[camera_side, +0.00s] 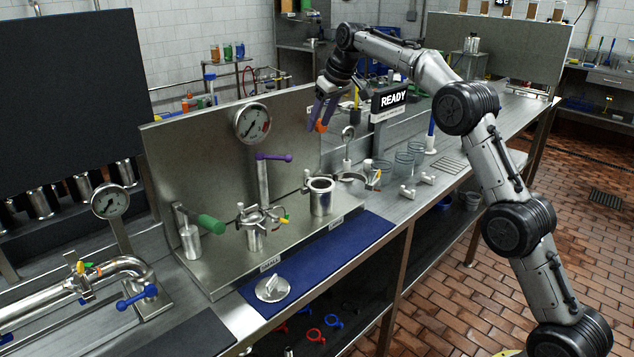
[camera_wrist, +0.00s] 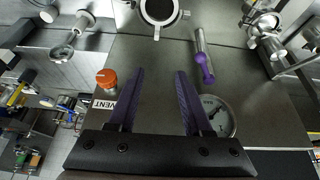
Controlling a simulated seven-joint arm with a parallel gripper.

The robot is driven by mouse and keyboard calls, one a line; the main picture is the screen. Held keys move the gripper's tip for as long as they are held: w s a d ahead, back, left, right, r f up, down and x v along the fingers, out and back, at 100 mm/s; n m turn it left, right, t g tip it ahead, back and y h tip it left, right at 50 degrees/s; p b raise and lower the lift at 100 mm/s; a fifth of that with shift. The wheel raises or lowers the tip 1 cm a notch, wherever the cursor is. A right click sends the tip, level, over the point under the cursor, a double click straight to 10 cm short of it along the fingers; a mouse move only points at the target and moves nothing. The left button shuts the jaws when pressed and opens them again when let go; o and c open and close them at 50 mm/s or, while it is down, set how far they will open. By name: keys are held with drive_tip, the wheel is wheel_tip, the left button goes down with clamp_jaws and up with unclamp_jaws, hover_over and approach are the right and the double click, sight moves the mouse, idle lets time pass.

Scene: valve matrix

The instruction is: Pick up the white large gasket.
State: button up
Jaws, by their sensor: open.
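I cannot clearly make out a separate white large gasket. A pale ring rims the open top of an upright steel pipe (camera_side: 321,200) in the side view; I cannot tell whether this is the gasket or bare metal. The ring also shows at the top edge of the wrist view, partly cut off, around a dark opening (camera_wrist: 160,9). My gripper (camera_side: 323,122) has purple fingers, which are apart with nothing between them. It hangs high by the steel back panel, above and behind the pipe. In the wrist view my gripper (camera_wrist: 160,74) points toward the pipe.
An orange knob (camera_wrist: 106,77) by a VENT label sits left of my fingers. A purple-handled valve (camera_side: 273,157) and a gauge (camera_side: 252,122) stand left of the pipe. Clamps flank it. A blue mat (camera_side: 340,246) lies in front, mostly clear. Glass beakers (camera_side: 405,163) stand right.

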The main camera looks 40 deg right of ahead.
hover_over(307, 170)
drive_tip(key=s, duration=0.3)
drive_tip(key=shift+g, duration=0.3)
wheel_tip(307, 170, down, 11)
drive_tip(key=shift+w+r, duration=0.1)
drive_tip(key=shift+r, duration=0.05)
drive_tip(key=shift+x, duration=2.9)
drive_tip(key=shift+w+r, duration=0.1)
drive_tip(key=shift+w, duration=0.05)
drive_tip(key=shift+c, duration=0.2)
clamp_jaws()
